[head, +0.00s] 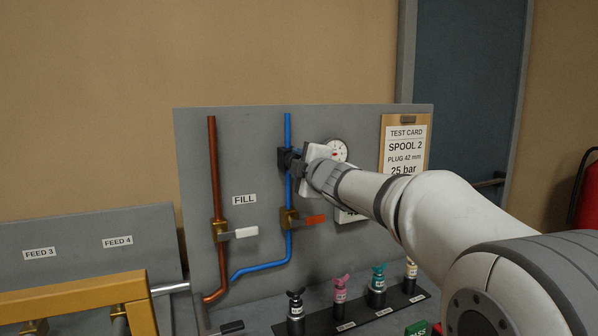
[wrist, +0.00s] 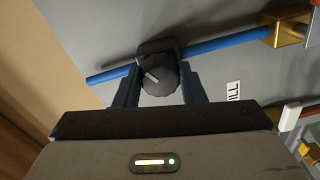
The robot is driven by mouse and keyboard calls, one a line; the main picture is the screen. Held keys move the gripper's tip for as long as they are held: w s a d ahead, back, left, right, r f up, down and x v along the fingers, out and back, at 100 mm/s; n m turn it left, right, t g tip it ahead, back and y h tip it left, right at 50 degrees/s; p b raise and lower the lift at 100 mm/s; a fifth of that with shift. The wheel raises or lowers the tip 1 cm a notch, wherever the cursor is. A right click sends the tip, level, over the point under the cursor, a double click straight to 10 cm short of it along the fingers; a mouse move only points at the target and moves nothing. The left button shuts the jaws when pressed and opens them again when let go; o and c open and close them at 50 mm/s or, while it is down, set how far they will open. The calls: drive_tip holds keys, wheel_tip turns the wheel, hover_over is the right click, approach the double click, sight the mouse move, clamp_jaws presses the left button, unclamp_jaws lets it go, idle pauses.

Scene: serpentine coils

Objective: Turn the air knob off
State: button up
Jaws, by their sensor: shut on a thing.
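The air knob (wrist: 158,79) is a round black knob with a white pointer line, on a dark mount on the blue pipe (wrist: 210,45). In the wrist view its pointer slants toward the upper left. My gripper (wrist: 157,90) is shut on the knob, one finger on each side. In the head view my gripper (head: 290,160) is at the upper part of the blue pipe (head: 288,200), and the knob is mostly hidden behind the fingers.
A brass valve with an orange lever (head: 314,220) sits lower on the blue pipe. A copper pipe (head: 213,160) with a white-lever valve (head: 244,232) is to the left. A gauge (head: 338,148) is partly behind my wrist. Several coloured plugs (head: 340,290) stand below.

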drive_tip(key=n+b, duration=0.4)
drive_tip(key=n, duration=0.7)
drive_tip(key=shift+n, duration=0.4)
idle(0.3)
drive_tip(key=o, duration=1)
drive_tip(key=v, duration=0.7)
drive_tip(key=shift+s+d+b, duration=0.1)
drive_tip(key=shift+s+b, duration=0.25)
drive_tip(key=shift+s, duration=0.05)
